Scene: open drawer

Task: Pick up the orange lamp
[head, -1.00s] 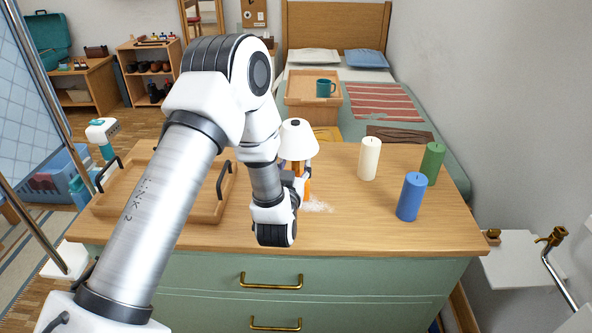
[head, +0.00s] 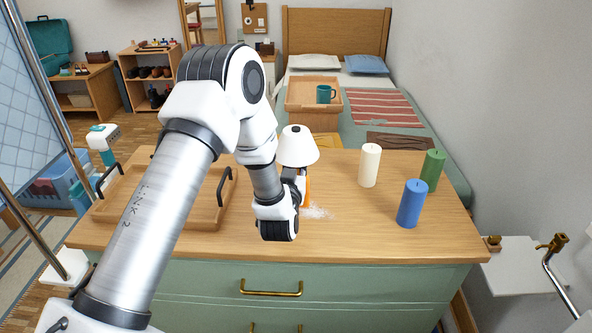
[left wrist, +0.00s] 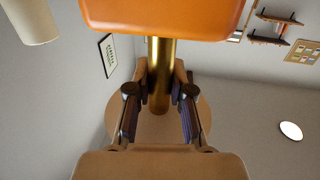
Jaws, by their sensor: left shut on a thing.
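The orange lamp has a white shade (head: 298,147) and an orange body (head: 307,191), and stands on the wooden dresser top. My left gripper (head: 296,182) is at it from the near side, hiding much of the part below the shade. In the left wrist view the orange part of the lamp (left wrist: 165,15) fills the top edge. The fingers of my left gripper (left wrist: 160,98) are shut on its brass stem (left wrist: 160,65), one on each side. My right gripper is in no view.
A white candle (head: 369,166), a blue candle (head: 411,204) and a green candle (head: 432,170) stand right of the lamp. A wooden tray (head: 205,216) with black handles lies left. A whitish patch (head: 317,212) lies by the lamp. The front right dresser top is clear.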

